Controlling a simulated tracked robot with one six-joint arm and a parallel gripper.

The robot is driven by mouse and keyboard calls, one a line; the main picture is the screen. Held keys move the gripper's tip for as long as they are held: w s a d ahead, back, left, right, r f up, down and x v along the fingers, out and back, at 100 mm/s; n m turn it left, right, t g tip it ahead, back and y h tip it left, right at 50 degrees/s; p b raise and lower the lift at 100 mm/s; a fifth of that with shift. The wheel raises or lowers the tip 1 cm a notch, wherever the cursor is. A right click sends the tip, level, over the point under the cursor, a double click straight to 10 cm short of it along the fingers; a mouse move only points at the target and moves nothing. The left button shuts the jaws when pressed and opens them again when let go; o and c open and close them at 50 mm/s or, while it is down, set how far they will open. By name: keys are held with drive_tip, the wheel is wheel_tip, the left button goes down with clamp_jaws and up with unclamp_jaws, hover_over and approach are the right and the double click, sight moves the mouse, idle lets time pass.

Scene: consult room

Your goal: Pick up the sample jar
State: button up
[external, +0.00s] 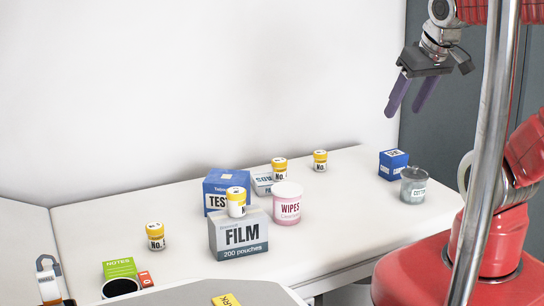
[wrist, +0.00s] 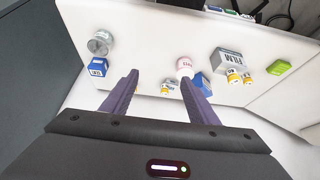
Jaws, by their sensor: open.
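Several small white jars with yellow lids and "NO." labels are in the external view; I cannot tell which is the sample jar. One (external: 155,237) stands alone at the left. One (external: 279,169) is by the back white box, and one (external: 320,161) stands alone near the back wall. In the wrist view one yellow-lidded jar (wrist: 165,88) shows between the fingers, small and far off. My gripper (external: 404,112) is open and empty, high above the table's right end; its purple fingers also show in the wrist view (wrist: 160,80).
A green NOTES box (external: 119,268) is front left. The table's right middle is clear.

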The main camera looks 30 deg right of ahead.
drive_tip(key=shift+o, duration=0.5)
drive_tip(key=w+d+f+n+t, duration=0.1)
drive_tip(key=w+d+f, duration=0.15)
drive_tip(key=w, duration=0.65)
drive_tip(key=w+d+f+t, duration=0.1)
drive_tip(key=w+f+t, duration=0.15)
drive_tip(key=w, duration=0.75)
drive_tip(key=w+d+f+n+t, duration=0.1)
drive_tip(key=w+d+f, duration=0.15)
drive_tip(key=w, duration=0.65)
drive_tip(key=w+a+f+n+t+y, duration=0.15)
drive_tip(key=w+a+f, duration=0.25)
drive_tip(key=w+f, duration=0.5)
drive_tip(key=n+y, duration=0.2)
drive_tip(key=y, duration=0.3)
approach(284, 166)
drive_tip(key=w+f, duration=0.1)
drive_tip(key=w, duration=0.1)
drive_tip(key=shift+a+f+t, duration=0.15)
drive_tip(key=shift+f+t, duration=0.1)
drive_tip(key=shift+t, duration=0.05)
drive_tip(key=shift+h, duration=0.25)
drive_tip(key=shift+x, duration=4.3)
